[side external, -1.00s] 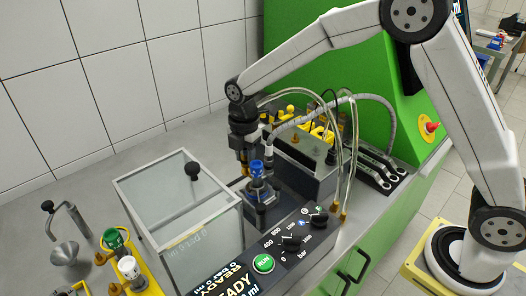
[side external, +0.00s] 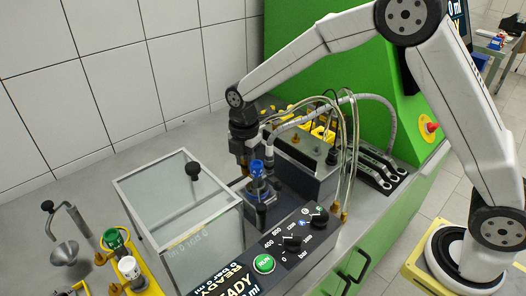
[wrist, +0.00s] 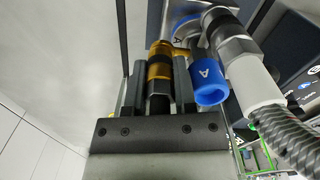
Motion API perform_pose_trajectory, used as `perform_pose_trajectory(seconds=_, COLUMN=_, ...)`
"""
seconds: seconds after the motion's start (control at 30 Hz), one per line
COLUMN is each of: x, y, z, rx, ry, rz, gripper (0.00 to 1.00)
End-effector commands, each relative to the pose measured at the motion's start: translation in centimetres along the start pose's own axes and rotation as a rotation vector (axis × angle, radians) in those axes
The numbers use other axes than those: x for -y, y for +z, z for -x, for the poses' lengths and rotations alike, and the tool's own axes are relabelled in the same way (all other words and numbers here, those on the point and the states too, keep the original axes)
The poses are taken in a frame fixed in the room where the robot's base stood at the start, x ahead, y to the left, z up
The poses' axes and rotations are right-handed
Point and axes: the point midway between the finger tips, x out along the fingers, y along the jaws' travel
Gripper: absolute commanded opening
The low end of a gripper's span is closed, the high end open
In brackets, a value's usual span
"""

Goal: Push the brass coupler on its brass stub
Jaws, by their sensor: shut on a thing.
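My gripper (wrist: 158,88) has its two dark fingers closed on the brass coupler (wrist: 159,62), which shows gold between them in the wrist view. A dark hose end runs from the coupler back between the fingers. In the side external view my gripper (side external: 243,158) points down just left of a blue-topped fitting (side external: 257,168). The coupler is small and mostly covered there. The brass stub cannot be made out in either view, so I cannot tell whether the coupler touches it.
A blue ring marked A (wrist: 208,82) and a grey connector with a braided hose (wrist: 265,95) sit close to the right finger. A clear box (side external: 175,200) stands left of the work. Clear hoses (side external: 345,150) arch at right. The control panel (side external: 290,243) is in front.

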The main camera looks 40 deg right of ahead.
Motion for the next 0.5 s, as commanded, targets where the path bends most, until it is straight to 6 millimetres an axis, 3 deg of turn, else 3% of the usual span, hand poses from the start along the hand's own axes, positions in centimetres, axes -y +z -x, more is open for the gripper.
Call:
perform_pose_trajectory(seconds=0.33, x=0.55, y=-0.02, z=-0.27, rx=-0.001, ry=-0.024, rz=0.001, gripper=0.0)
perform_pose_trajectory(seconds=0.37, x=0.55, y=-0.02, z=-0.25, rx=-0.001, ry=-0.024, rz=0.001, gripper=0.43)
perform_pose_trajectory(seconds=0.47, x=0.54, y=-0.01, z=-0.19, rx=-0.001, ry=-0.023, rz=0.001, gripper=0.75)
perform_pose_trajectory(seconds=0.5, x=0.53, y=-0.01, z=-0.18, rx=-0.001, ry=-0.023, rz=0.001, gripper=0.75)
